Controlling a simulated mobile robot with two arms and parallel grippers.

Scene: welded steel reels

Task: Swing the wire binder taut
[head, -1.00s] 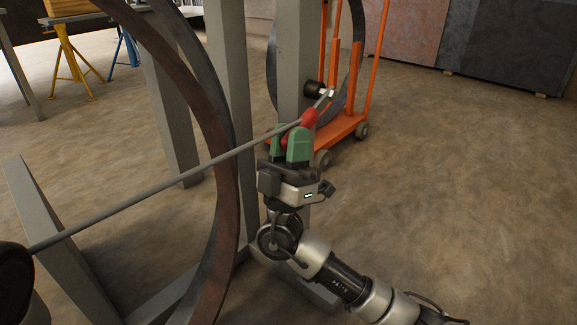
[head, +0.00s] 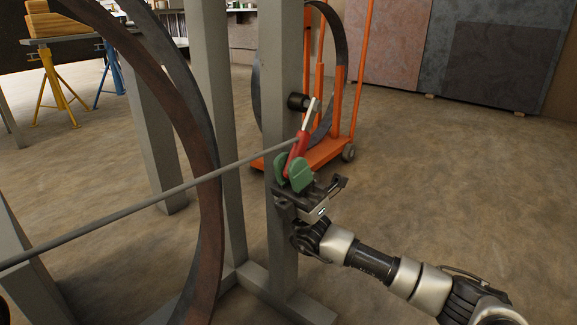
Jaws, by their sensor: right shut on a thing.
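The wire binder is a lever with a red handle (head: 297,153) and a pale metal end (head: 312,110). The metal end rises beside a black round fitting (head: 298,102) on a grey steel post. My right gripper (head: 294,170), with green fingers, is shut on the lower part of the red handle. The handle is steep and leans slightly right at its top. A long grey rod (head: 150,200) runs from the lower left to the handle; whether it joins there I cannot tell. My left gripper is not in view.
A large rusty steel ring (head: 205,180) stands left of the grey post (head: 284,220). An orange trolley (head: 318,146) with a ring stands behind. The floor on the right is clear.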

